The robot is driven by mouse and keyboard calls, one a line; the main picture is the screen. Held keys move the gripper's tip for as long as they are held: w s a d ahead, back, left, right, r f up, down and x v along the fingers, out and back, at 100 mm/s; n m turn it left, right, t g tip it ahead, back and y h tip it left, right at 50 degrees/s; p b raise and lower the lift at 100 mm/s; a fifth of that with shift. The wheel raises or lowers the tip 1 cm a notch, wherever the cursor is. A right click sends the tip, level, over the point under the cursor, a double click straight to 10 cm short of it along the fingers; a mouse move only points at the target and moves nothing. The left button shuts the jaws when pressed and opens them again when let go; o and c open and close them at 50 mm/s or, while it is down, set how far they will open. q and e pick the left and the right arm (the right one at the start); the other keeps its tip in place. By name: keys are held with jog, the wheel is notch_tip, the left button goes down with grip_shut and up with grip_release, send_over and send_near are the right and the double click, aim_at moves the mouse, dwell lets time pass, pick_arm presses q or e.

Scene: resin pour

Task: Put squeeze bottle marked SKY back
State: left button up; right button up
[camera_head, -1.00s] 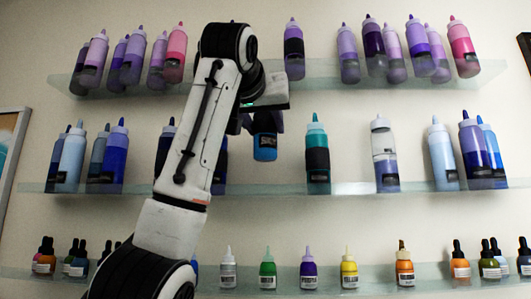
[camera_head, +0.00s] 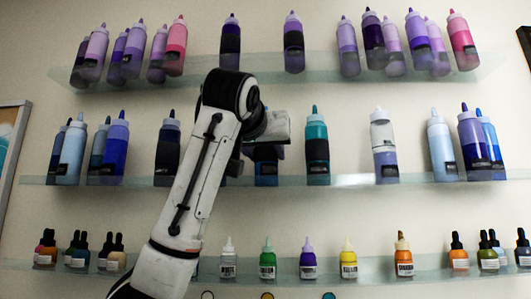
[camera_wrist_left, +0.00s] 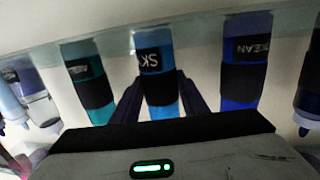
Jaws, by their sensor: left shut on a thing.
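The squeeze bottle marked SKY (camera_wrist_left: 157,68) is bright blue with a dark band and shows upside down in the left wrist view. My left gripper (camera_wrist_left: 160,98) is shut on it, with dark fingers on both sides. In the head view the left gripper (camera_head: 266,152) is at the middle shelf (camera_head: 350,181), and the lower part of the SKY bottle (camera_head: 266,180) shows below it. The bottle's base is at shelf level; I cannot tell if it bears on the glass. Its top is hidden by my arm. My right gripper is not in view.
A teal bottle (camera_head: 316,135) stands close on the right of the SKY bottle. A blue bottle marked OCEAN (camera_wrist_left: 243,60) stands on its other side, largely behind my arm in the head view. Small dropper bottles (camera_head: 308,262) line the lower shelf; purple bottles (camera_head: 293,45) stand above.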

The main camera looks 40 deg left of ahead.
pick_arm(q)
jog(key=o, duration=0.6)
jog(key=shift+f, duration=0.15)
jog(key=o, duration=0.5)
jog(key=shift+c, duration=0.2)
jog(key=shift+s+d, duration=0.1)
jog(key=shift+s, duration=0.05)
jog(key=b+v, duration=0.2)
jog(key=v, duration=0.9)
jog(key=shift+s+b, duration=0.3)
jog(key=shift+b, duration=0.05)
jog(key=shift+d, duration=0.1)
